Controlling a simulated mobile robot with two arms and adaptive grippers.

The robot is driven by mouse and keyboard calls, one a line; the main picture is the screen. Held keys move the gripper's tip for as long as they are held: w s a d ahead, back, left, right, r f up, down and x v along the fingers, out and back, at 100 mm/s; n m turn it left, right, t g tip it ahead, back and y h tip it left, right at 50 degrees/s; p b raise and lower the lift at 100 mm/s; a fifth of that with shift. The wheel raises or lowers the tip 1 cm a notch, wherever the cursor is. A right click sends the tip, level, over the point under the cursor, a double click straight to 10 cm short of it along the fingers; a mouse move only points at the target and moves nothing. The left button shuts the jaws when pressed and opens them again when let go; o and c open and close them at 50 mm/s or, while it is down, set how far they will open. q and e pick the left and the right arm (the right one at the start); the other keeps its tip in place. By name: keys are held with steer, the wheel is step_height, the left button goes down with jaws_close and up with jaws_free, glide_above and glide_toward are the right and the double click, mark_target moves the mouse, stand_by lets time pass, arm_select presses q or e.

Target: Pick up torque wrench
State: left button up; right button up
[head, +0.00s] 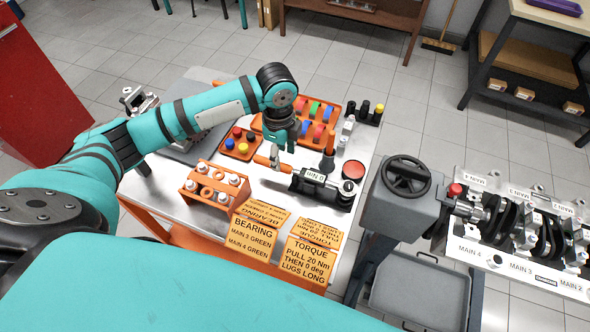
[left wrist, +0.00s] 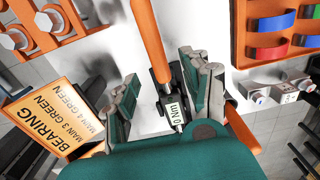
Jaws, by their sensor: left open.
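The torque wrench lies on the steel bench top, its orange handle (head: 262,161) pointing left and its black part with a "0 Nm" display (head: 314,178) to the right. My left gripper (head: 281,152) points down over it near the inner end of the handle. In the left wrist view the open fingers of the gripper (left wrist: 161,85) stand apart on either side of the wrench (left wrist: 149,35), with gaps visible. The gripper's palm hides the lower end of the wrench there. My right gripper is not in view.
Orange signs (head: 257,232) stand along the bench's front edge, beside an orange block (head: 217,187) with metal caps. An orange tray (head: 262,126) of coloured shells lies behind the wrench. An upright orange handle (head: 328,148) and a red-topped round part (head: 353,170) stand close by.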

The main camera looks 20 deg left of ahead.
mark_target(283, 165)
arm_select(q)
step_height(283, 165, down, 5)
steer(key=shift+d+p, duration=0.15)
steer(key=shift+p, duration=0.5)
steer(key=shift+c, duration=0.4)
jaws_close()
steer(key=shift+r, duration=0.1)
